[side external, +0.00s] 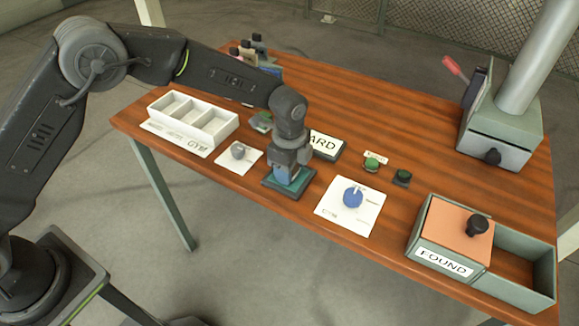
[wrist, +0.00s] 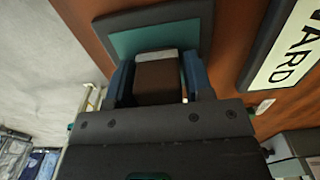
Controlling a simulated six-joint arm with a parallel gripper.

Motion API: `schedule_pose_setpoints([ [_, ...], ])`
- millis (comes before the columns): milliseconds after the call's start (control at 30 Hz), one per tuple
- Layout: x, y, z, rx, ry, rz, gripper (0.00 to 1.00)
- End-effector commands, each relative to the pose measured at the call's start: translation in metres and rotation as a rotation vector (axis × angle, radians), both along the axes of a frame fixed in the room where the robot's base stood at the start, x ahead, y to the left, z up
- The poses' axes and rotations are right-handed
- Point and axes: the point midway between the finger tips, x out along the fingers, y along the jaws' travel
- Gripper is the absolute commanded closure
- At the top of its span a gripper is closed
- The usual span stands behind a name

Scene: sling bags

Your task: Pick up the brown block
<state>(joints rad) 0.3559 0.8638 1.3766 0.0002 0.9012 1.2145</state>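In the wrist view, the brown block (wrist: 158,83) sits between the two blue fingers of my gripper (wrist: 159,76). A pale grey strip lies along its far edge. The fingers stand close against both its sides; I cannot tell whether they press on it. Beyond them is a teal pad with a dark frame (wrist: 205,28). In the side view, my gripper (side external: 289,178) points down, low over the same dark-framed teal pad (side external: 270,184). The block cannot be made out there, hidden by the gripper.
A white divided tray (side external: 190,122) and a grey knob (side external: 238,151) stand to the left. A sign reading "ARD" (side external: 326,145) is close behind my gripper. A blue dial (side external: 353,196) on a white card and a "FOUND" box (side external: 450,240) lie to the right.

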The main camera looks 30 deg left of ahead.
Motion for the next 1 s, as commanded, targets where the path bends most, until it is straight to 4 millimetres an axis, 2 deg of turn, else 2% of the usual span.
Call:
schedule_pose_setpoints([
  [33,0.0,0.0,0.0,0.0,0.0,0.0,0.58],
  [367,0.0,0.0,0.001,0.0,-0.001,0.0,0.89],
  [567,0.0,0.0,0.001,0.0,-0.001,0.0,0.89],
  [733,0.0,0.0,0.01,-0.001,-0.001,0.0,0.89],
  [933,0.001,0.0,0.043,-0.002,-0.005,0.0,0.89],
  [1000,0.0,0.016,0.052,-0.001,-0.002,0.004,0.89],
])
